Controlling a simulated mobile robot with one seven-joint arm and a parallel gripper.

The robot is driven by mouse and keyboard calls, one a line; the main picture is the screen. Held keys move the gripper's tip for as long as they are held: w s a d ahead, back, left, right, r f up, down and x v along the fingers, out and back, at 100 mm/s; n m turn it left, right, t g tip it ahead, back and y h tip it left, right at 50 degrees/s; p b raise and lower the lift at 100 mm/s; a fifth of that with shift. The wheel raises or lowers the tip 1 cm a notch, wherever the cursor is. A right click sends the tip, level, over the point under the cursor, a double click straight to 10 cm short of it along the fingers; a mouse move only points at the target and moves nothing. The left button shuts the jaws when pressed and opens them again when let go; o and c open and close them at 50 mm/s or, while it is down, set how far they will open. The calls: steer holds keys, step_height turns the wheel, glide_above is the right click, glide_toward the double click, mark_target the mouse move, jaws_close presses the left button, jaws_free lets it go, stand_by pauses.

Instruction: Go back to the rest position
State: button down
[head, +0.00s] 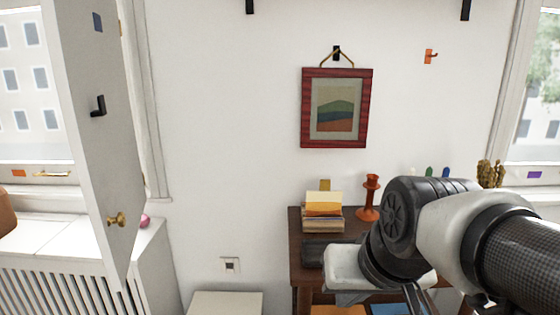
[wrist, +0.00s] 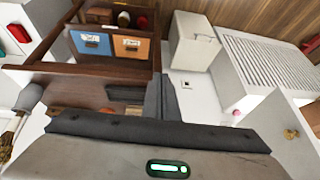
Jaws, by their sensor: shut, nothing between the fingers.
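My gripper (wrist: 161,98) is shut and empty in the wrist view, its two dark fingers together. In the head view my arm reaches in from the right, in front of the dark wooden shelf table (head: 296,262); the fingertips cannot be made out there. The table also shows in the wrist view (wrist: 84,76), beyond and left of the fingers. No object is held.
A red-framed picture (head: 306,110) hangs on the wall. An orange candlestick (head: 369,198) and a stack of books (head: 322,222) stand on the table. A white door (head: 98,150) stands open at left, by a radiator cover (head: 60,285). A white box (wrist: 190,42) stands beside the table.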

steer(key=s+d+r+h+p, duration=0.1)
steer(key=s+d+r+p, duration=0.15)
steer(key=s, duration=0.25)
step_height(320, 180, up, 26)
steer(key=p, duration=2.5)
steer(key=shift+d+p, duration=0.3)
steer(key=shift+d, duration=0.1)
steer(key=shift+w+f, duration=0.1)
